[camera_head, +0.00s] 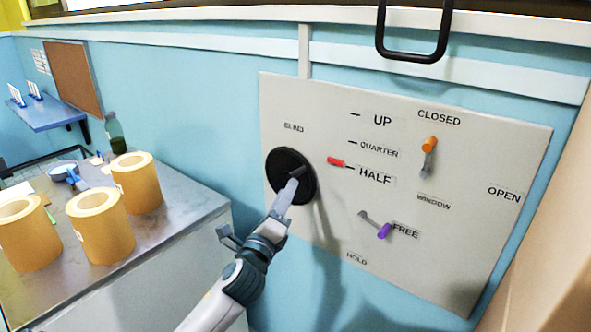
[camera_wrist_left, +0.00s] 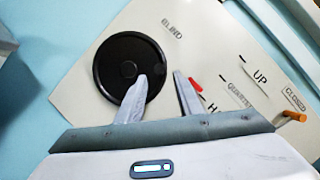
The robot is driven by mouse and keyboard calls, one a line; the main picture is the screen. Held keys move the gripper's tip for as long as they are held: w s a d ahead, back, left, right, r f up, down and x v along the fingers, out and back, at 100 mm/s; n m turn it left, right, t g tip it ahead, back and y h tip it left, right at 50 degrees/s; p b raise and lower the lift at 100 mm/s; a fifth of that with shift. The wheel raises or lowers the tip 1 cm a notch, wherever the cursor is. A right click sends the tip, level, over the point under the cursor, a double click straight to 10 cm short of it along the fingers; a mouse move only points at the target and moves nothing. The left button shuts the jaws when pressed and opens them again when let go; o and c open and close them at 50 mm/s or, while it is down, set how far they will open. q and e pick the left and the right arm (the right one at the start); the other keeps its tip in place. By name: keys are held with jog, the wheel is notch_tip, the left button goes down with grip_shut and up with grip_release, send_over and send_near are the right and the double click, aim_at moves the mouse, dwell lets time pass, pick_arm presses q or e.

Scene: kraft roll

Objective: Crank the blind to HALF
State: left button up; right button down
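The black round blind crank disc (camera_head: 279,165) is mounted on the pale panel (camera_head: 340,100) under the label BLIND. It also shows in the left wrist view (camera_wrist_left: 112,60), with a small hub at its middle. My left gripper (camera_head: 295,178) is in front of the disc. Whether a finger touches the disc cannot be told. The red pointer (camera_head: 336,161) is beside the HALF mark (camera_head: 374,175), below QUARTER (camera_head: 379,149).
An orange-handled window lever (camera_head: 429,144) and a purple-handled lever (camera_head: 384,231) near FREE are on the panel's right side. A black bar handle (camera_head: 413,57) is above. Several brown rolls (camera_head: 137,184) and a green bottle (camera_head: 115,133) stand on the bench at left.

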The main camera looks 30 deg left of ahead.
aim_at(295, 174)
pick_arm(q)
jog(key=p+x, duration=0.2)
jog(key=x, duration=0.5)
jog(key=shift+w+r, duration=0.1)
jog(key=shift+w, duration=0.3)
grip_shut()
